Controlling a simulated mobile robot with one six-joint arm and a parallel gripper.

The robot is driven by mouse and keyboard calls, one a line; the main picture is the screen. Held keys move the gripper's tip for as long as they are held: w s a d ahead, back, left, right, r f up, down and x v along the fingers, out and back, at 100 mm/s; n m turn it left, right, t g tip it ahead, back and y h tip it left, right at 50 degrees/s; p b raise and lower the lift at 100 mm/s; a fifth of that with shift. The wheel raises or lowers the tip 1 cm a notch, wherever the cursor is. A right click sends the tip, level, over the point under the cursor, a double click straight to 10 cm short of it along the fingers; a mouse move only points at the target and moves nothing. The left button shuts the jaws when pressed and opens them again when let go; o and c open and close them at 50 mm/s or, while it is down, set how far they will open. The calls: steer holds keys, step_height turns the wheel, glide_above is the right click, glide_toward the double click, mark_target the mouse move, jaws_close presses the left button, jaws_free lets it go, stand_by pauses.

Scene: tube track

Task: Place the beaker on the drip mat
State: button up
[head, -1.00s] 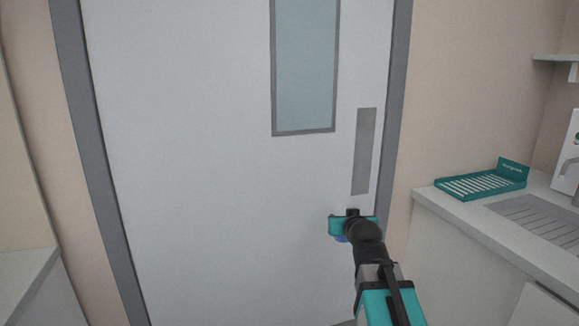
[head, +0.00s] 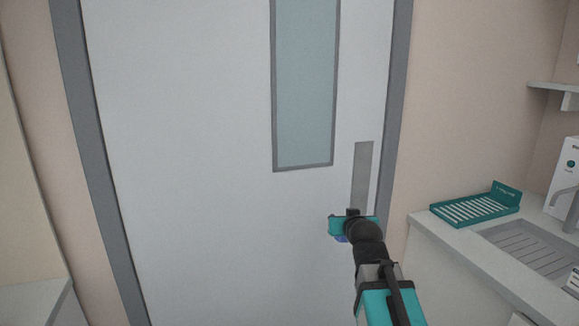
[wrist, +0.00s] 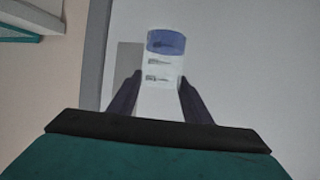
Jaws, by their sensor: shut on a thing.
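The beaker (wrist: 162,68) is a pale, see-through vessel with a blue band and dark markings. In the wrist view it sits between the two dark fingers of my gripper (wrist: 160,95), which is shut on it. In the head view my gripper (head: 352,222) is in front of the door, and only a bit of blue from the beaker shows under it. The drip mat (head: 475,208) is a teal slatted tray with a raised, lettered back, lying on the counter to the right of my gripper. A corner of a teal slatted thing also shows at the wrist view's upper left.
A white door (head: 200,200) with a glass pane (head: 304,80) and grey frame stands ahead. At right, the counter (head: 445,232) holds a ridged sink area (head: 535,245), a tap and a white box (head: 566,180). Another counter (head: 35,300) is at lower left.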

steer(key=shift+r, duration=0.3)
steer(key=d, duration=0.7)
steer(key=shift+d, duration=0.1)
stand_by(0.6)
